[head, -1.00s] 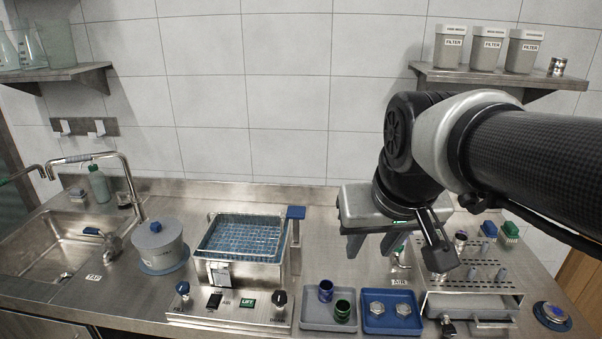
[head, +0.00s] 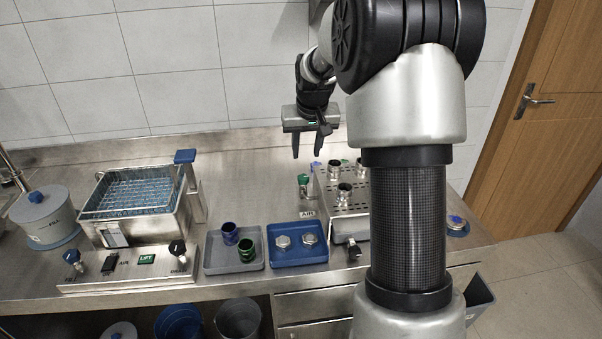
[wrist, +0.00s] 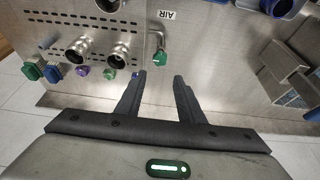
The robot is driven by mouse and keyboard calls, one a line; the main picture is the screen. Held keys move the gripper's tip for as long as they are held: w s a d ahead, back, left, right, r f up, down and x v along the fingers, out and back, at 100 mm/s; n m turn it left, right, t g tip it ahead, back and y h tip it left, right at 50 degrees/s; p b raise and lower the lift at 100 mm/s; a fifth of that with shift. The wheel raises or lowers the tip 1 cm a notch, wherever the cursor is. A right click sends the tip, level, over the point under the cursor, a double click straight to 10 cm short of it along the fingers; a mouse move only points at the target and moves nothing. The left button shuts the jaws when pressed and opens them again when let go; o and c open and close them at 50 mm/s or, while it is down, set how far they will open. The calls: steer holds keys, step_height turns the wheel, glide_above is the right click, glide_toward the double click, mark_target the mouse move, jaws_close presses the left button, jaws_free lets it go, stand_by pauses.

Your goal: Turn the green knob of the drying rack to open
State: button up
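The drying rack (head: 322,196) is a metal box with a perforated top, standing right of centre in the head view; my arm hides its right part. The green knob (head: 304,180) is on a small metal valve at the rack's left side, behind the AIR label. It also shows in the wrist view (wrist: 160,60), just beyond the fingertips and roughly in line with the gap between them. My gripper (head: 309,150) hangs above and behind the knob, fingers down. In the wrist view my gripper (wrist: 161,78) is open and empty, apart from the knob.
Metal fittings (head: 345,190) stand on the rack. A grey tray (head: 215,268) with blue and green cups and a blue tray (head: 290,262) with two hex nuts lie in front and left. A basket unit (head: 110,238) is further left. Counter between basket and rack is clear.

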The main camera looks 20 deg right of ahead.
mark_target(303, 177)
steer(key=x, duration=1.2)
steer(key=shift+w+f, duration=0.15)
steer(key=shift+f, duration=0.2)
steer(key=c, duration=0.8)
